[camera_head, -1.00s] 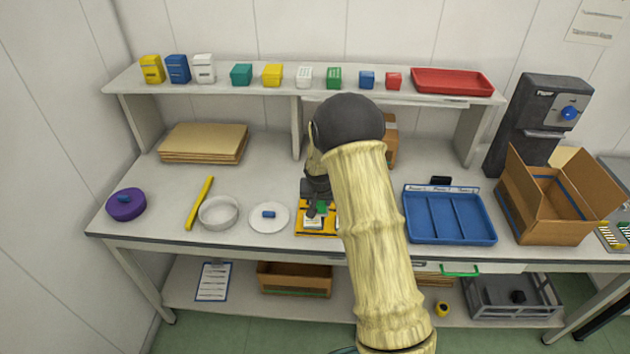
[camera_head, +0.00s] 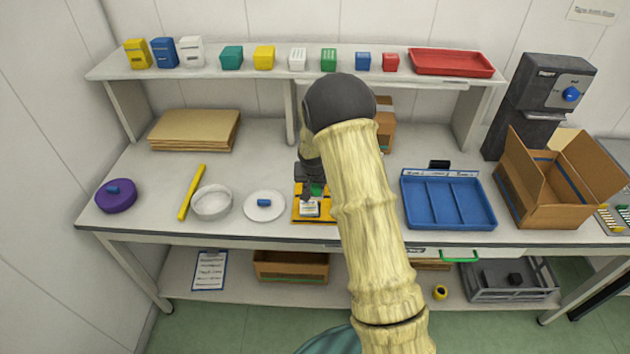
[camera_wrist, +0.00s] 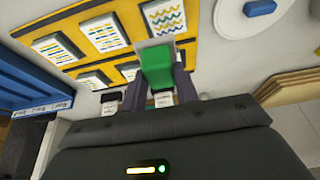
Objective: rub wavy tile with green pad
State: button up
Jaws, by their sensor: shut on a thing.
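My gripper (camera_wrist: 157,95) is shut on the green pad (camera_wrist: 158,66), a green block with a pale grey end face. In the head view my gripper (camera_head: 312,186) is over the yellow board (camera_head: 298,215), partly hidden by my arm. In the wrist view the yellow board (camera_wrist: 82,50) carries several white tiles with different patterns.
Beside the board are a white lid with a blue knob (camera_head: 264,213), a white dish (camera_head: 211,203) and a yellow bar (camera_head: 191,192). A blue tray (camera_head: 448,222) and an open cardboard box (camera_head: 540,208) stand at the right. A shelf (camera_head: 215,73) with small containers runs behind.

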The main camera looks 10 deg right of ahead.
aim_at(315, 196)
notch_tip(315, 196, down, 6)
jog(key=b, duration=0.3)
jog(key=shift+w+a+f, duration=0.1)
jog(key=shift+w+a, duration=0.15)
jog(key=shift+a, duration=0.7)
jog(key=shift+w+a+f, duration=0.1)
jog(key=shift+w+a, duration=0.1)
jog(key=shift+a, duration=0.7)
jog(key=shift+a+r, duration=0.25)
jog(key=shift+d+f, duration=0.2)
jog(key=shift+d, duration=0.15)
jog(key=d, duration=0.3)
jog(key=shift+s+d, duration=0.15)
jog(key=shift+s, duration=0.25)
notch_tip(315, 196, up, 3)
jog(key=shift+d+f+p, duration=0.1)
jog(key=shift+f+p, duration=0.1)
jog(key=shift+p, duration=0.5)
jog(key=shift+r+p, duration=0.45)
jog(key=shift+r, duration=0.2)
jog(key=shift+r+p, duration=1.25)
jog(key=shift+r, duration=0.9)
